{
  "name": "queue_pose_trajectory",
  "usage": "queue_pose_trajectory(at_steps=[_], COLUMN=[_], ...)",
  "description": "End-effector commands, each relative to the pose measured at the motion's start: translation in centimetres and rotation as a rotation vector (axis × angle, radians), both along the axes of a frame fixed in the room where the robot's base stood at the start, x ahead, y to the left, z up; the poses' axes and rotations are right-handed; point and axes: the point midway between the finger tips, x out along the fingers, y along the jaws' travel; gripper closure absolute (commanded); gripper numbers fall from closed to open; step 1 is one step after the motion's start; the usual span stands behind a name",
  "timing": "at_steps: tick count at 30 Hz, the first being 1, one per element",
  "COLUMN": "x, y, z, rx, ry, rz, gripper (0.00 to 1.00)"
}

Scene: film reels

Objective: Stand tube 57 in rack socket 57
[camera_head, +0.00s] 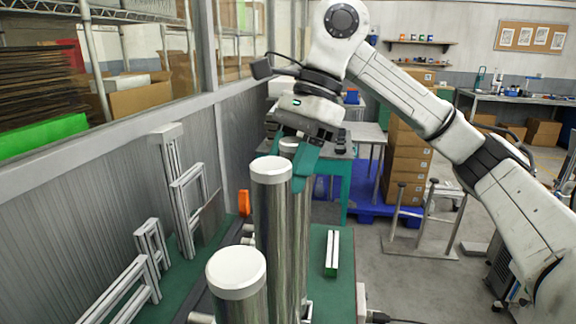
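Several tall polished metal tubes with white caps stand upright in the middle. The nearest tube (237,272) is lowest in the picture. A taller tube (271,205) stands behind it, and a rear tube (300,215) is partly hidden behind that one. I see no numbers on the tubes. My gripper (287,154) has teal fingers and points down at the top of the rear tube. One finger is left of its cap and the other overlaps its right side. I cannot tell whether the fingers press on it. The tube bases and rack sockets are hidden or out of frame.
The green bench top (347,245) carries a small green-and-white bar (332,253) right of the tubes. An orange object (244,203) and grey metal frames (189,195) stand on the left by the ribbed wall. Stacked boxes (407,165) are behind.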

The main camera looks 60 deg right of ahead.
Motion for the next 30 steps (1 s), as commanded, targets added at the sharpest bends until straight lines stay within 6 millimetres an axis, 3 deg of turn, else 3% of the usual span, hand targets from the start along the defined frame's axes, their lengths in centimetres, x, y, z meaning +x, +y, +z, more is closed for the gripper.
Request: queue_pose_trajectory(at_steps=[4,11,30], x=[0.0,0.0,-0.8], y=[0.0,0.0,-1.7], z=[0.1,0.0,4.2], rx=[0.001,-0.001,0.000], ry=[-0.001,0.000,0.000], rz=[0.000,0.000,-0.001], gripper=[0.43,0.43,0.43])
